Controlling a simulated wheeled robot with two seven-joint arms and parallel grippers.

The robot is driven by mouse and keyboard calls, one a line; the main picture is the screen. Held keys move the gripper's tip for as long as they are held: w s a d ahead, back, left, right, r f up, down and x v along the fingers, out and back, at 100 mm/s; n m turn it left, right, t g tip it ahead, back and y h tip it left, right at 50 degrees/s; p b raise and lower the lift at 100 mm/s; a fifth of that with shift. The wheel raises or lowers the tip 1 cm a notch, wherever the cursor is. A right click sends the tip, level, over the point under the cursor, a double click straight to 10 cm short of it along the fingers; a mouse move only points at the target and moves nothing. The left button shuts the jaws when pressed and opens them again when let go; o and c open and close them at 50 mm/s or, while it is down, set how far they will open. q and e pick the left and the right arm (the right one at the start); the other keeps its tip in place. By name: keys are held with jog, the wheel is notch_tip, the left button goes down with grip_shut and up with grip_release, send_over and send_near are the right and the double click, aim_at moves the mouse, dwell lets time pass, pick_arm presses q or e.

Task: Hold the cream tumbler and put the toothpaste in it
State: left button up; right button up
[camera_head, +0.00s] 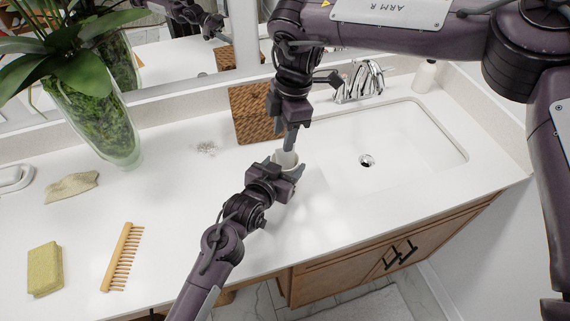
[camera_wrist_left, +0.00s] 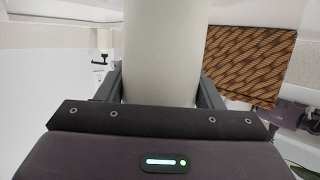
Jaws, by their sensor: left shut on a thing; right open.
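My left gripper (camera_head: 287,182) is shut on the cream tumbler (camera_head: 281,162), which stands upright between its fingers at the counter's front half, left of the basin. The tumbler fills the middle of the left wrist view (camera_wrist_left: 160,65), with a finger on each side. A pale, whitish piece (camera_head: 288,157), which looks like the toothpaste, shows at the tumbler's mouth; most of it is hidden. My right gripper (camera_head: 290,140) points down directly above that piece and is open. Whether its fingers touch the piece cannot be told.
A brown woven box (camera_head: 250,112) stands close behind the grippers. The basin (camera_head: 410,145) and chrome faucet (camera_head: 362,82) are to the right. A glass vase with a plant (camera_head: 100,125), a cloth (camera_head: 72,186), a wooden comb (camera_head: 123,258) and a yellow sponge (camera_head: 44,268) are to the left.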

notch_tip(320, 180, up, 12)
jog(key=d, duration=0.1)
jog(key=shift+w+d, duration=0.35)
pick_arm(q)
jog(key=o, duration=1.2)
pick_arm(e)
jog(key=shift+f, duration=0.1)
pick_arm(q)
jog(key=shift+s, duration=0.1)
jog(key=v, duration=1.2)
